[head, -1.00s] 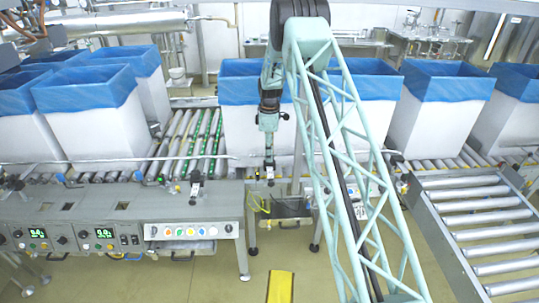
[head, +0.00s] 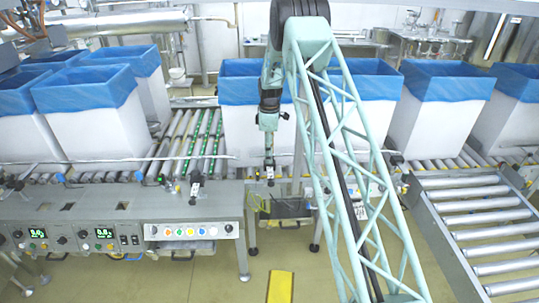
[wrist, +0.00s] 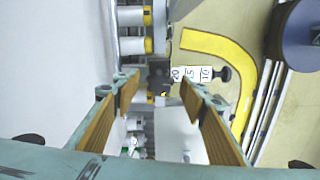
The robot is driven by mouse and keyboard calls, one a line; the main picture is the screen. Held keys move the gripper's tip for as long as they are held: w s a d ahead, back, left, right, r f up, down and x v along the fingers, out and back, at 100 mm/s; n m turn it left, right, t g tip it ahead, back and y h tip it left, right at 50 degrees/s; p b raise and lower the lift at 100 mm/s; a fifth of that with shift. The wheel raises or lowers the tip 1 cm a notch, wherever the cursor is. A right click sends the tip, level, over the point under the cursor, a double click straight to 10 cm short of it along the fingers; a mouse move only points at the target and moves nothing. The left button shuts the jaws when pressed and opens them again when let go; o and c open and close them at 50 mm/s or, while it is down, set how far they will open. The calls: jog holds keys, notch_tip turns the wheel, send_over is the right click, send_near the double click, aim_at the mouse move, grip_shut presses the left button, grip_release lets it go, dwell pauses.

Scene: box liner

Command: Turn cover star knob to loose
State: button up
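My gripper (wrist: 158,92) is open in the wrist view, its two brown-padded fingers apart with nothing between the pads. Beyond the fingertips is a dark clamp block (wrist: 159,72) with a white scale (wrist: 190,73) marked 20, 15, 10. A small black knob (wrist: 222,74) sits at the right end of the scale, right of the fingers and apart from them. I cannot tell whether it is the star knob, or whether it is loose. In the head view my gripper (head: 268,150) hangs beside the conveyor edge, small and partly unclear.
White boxes with blue liners (head: 90,120) stand along the roller conveyor. A control panel (head: 190,231) is at the left front. A large dark round part (wrist: 302,38) is at the upper right in the wrist view. Yellow floor marking (head: 280,287) lies on open floor.

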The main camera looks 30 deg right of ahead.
notch_tip(320, 180, up, 12)
dwell(0.7)
dwell(0.6)
